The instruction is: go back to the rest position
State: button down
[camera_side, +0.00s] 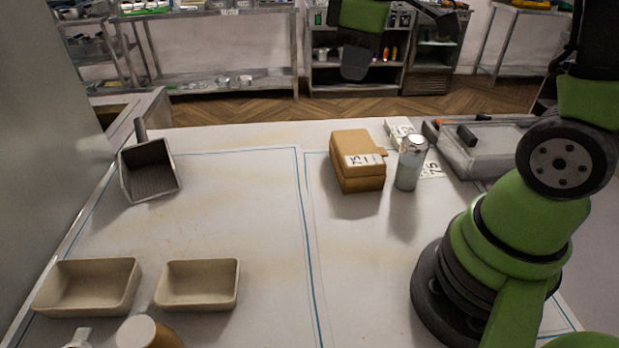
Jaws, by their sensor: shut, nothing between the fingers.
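My gripper (355,64) hangs at the top of the side view, high above the far part of the table. It is dark, points downward below a green link, and is shut with nothing held. It is well apart from everything on the table. My green arm stands at the right, and its upper part runs out of the top of the picture.
A cardboard box (358,161) and a grey shaker (410,163) stand right of centre. A lidded container (485,150) is beside my arm. A scoop (150,168) lies far left. Two beige trays (88,286) (197,285) sit front left. The table's middle is clear.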

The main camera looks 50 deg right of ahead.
jog(key=s+a+r+m+t+y, duration=0.1)
jog(key=s+a+r+m+t, duration=0.1)
jog(key=s, duration=0.4)
jog(key=s+a+r+m+t+y, duration=0.1)
jog(key=s+a+r+m+t, duration=0.2)
jog(key=s+a+m, duration=0.2)
jog(key=shift+s+a+r+m, duration=0.15)
jog(key=shift+s+r+m, duration=0.15)
jog(key=shift+s+m, duration=0.5)
